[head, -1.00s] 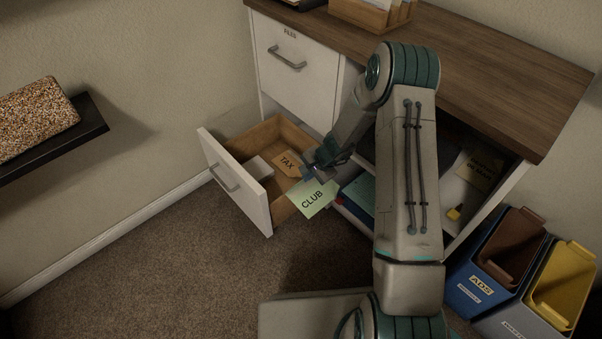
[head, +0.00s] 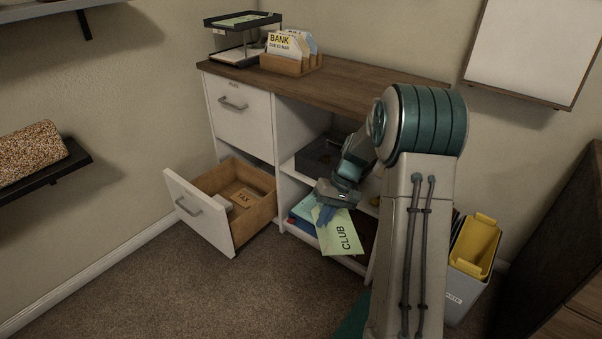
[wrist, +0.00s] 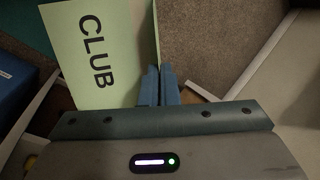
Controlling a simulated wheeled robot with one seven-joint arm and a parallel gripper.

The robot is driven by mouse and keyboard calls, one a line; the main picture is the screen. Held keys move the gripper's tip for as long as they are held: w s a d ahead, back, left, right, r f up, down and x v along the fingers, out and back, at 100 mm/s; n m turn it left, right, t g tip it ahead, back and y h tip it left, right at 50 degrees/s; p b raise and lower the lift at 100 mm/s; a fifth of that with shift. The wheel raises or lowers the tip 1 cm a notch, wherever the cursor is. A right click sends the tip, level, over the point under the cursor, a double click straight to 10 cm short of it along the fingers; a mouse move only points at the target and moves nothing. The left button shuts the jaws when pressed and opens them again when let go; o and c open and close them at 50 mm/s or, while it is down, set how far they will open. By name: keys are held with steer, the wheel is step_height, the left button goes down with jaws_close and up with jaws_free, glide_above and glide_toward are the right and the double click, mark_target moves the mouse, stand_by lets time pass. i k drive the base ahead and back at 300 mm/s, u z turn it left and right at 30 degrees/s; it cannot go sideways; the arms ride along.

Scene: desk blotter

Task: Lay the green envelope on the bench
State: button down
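The green envelope (head: 340,234), marked CLUB, hangs from my gripper (head: 325,213) in front of the open lower shelves of the desk unit. In the wrist view the envelope (wrist: 98,50) fills the upper left, with one edge between the blue fingertips (wrist: 160,84), which are closed together on it. The envelope is clear of the drawer. The bench, taken as the brown wooden top (head: 350,82) of the unit, is above and behind my gripper.
The lower drawer (head: 202,215) stands open at left, with a TAX envelope (head: 246,196) inside. On the top stand a card holder (head: 290,66) marked BANK and a black tray rack (head: 243,53) at the left. The top's middle is clear. A yellow bin (head: 474,243) stands at right.

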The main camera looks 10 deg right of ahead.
mark_target(359, 93)
steer(key=k, duration=1)
steer(key=u, duration=0.95)
steer(key=i, duration=2.45)
steer(key=z, duration=2.7)
